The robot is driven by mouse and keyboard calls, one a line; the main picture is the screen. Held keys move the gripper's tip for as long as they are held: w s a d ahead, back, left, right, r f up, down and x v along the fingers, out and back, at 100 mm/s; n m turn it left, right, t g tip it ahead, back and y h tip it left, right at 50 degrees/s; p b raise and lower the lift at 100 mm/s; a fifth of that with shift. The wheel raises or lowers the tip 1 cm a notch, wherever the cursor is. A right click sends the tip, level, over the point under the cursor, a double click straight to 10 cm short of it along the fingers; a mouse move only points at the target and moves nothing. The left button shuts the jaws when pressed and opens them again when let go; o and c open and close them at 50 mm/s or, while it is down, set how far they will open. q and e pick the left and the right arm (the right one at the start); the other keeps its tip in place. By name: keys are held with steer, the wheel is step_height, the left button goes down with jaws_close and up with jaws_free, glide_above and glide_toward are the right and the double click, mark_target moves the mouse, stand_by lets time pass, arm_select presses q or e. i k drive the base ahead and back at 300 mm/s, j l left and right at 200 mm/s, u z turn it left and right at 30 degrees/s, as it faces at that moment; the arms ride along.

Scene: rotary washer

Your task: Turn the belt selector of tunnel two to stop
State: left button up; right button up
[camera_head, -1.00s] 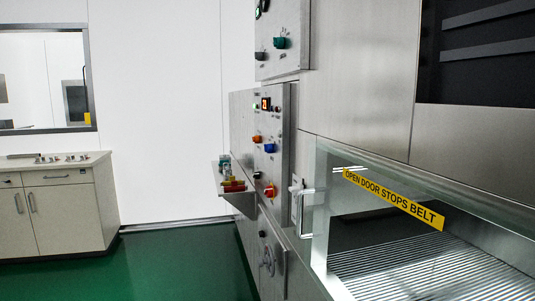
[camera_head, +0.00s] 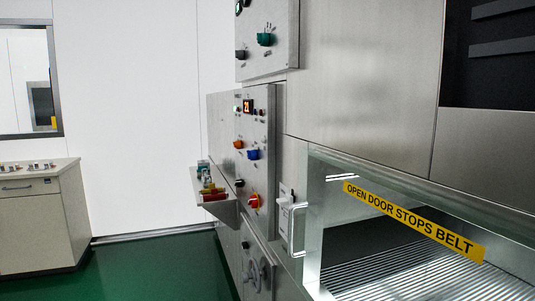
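Two steel control panels face me at an angle, and their labels are too small to read. The lower panel (camera_head: 261,126) has a red display (camera_head: 248,106), an orange knob (camera_head: 238,144), a blue knob (camera_head: 253,154), a black knob (camera_head: 239,184) and a red-orange knob on yellow (camera_head: 254,201). The upper panel (camera_head: 281,50) has a green knob (camera_head: 264,39) and a dark grey knob (camera_head: 240,55). I cannot tell which knob is the belt selector of tunnel two. Neither of my grippers is in view.
A glass door with a yellow sign (camera_head: 411,220) covers a ribbed belt (camera_head: 415,270) at the right. A small shelf (camera_head: 218,205) with coloured items juts out left of the lower panel. A counter (camera_head: 36,220) stands at the left. Green floor (camera_head: 160,270) lies clear between.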

mark_target(252, 155)
steer(key=i+j+z, duration=0.9)
steer(key=j, duration=0.25)
steer(key=i+j+z, duration=0.3)
steer(key=j, duration=0.2)
steer(key=k, duration=0.05)
